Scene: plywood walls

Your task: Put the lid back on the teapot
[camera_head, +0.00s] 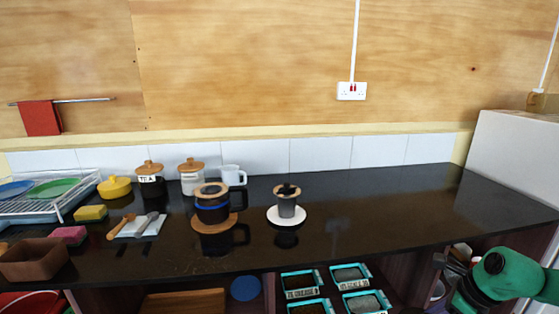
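A dark pot (212,212) with a blue band and a handle on its right stands upright on a round wooden coaster (201,227); it may be the teapot. A wooden ring or lid with a dark centre (211,189) is at its top; I cannot tell whether this is a seated lid. My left gripper is out of view.
Behind the pot stand a TEA jar (151,184), a glass jar (191,181) and a white mug (232,175). A yellow pot (115,188), dish rack (70,202), sponges and brown box (33,260) crowd the left. The black counter's right half (400,205) is clear.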

